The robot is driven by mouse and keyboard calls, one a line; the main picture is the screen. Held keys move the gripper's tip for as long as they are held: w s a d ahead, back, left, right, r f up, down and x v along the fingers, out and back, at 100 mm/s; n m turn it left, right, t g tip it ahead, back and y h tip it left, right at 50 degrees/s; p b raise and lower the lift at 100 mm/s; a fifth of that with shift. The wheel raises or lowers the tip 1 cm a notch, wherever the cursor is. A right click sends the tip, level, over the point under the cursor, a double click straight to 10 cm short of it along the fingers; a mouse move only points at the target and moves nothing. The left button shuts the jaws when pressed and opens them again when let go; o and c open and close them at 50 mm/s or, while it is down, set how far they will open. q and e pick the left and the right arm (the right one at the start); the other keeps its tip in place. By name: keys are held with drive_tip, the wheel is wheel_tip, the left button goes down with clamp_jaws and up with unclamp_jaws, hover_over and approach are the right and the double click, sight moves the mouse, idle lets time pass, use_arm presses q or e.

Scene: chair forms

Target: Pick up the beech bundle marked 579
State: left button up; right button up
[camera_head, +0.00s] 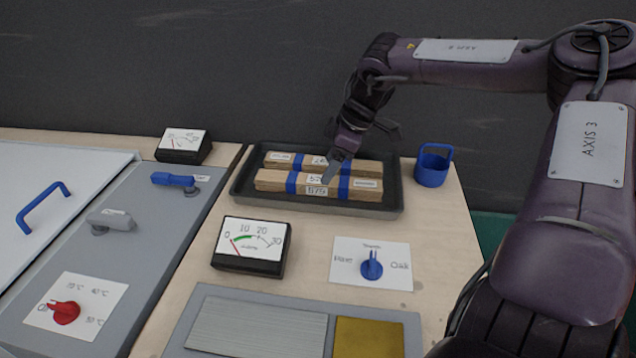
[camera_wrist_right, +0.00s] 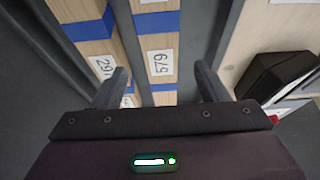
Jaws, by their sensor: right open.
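The beech bundle marked 579 (camera_head: 270,182) lies in a dark tray (camera_head: 240,190), in the front row, with blue bands and a white label. In the right wrist view the bundle (camera_wrist_right: 157,45) runs between the fingers, its 579 label readable. A second bundle (camera_head: 370,166) lies behind it; its label reads like 26-something, and in the wrist view it (camera_wrist_right: 85,12) shows at the left. My right gripper (camera_head: 335,170) is open above the 579 bundle, pointing down; its fingers (camera_wrist_right: 160,88) appear on either side of it. Whether they touch it I cannot tell. My left gripper is out of view.
A blue cup (camera_head: 432,168) stands right of the tray. A dial gauge (camera_head: 250,247) and a card with a blue knob (camera_head: 371,265) sit in front. Another gauge (camera_head: 183,146) stands at the left. A dark wall rises behind the table.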

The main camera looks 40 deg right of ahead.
sight(319, 179)
drive_tip(key=x, duration=0.4)
drive_tip(key=shift+w+a+f, duration=0.15)
drive_tip(key=shift+a, duration=0.1)
drive_tip(key=shift+w+f, duration=0.1)
drive_tip(key=shift+f, duration=0.1)
drive_tip(key=c, duration=0.7)
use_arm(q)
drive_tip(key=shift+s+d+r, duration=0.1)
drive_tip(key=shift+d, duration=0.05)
use_arm(e)
drive_tip(key=c, duration=0.6)
drive_tip(key=shift+o, duration=0.2)
drive_tip(key=shift+w+r, duration=0.1)
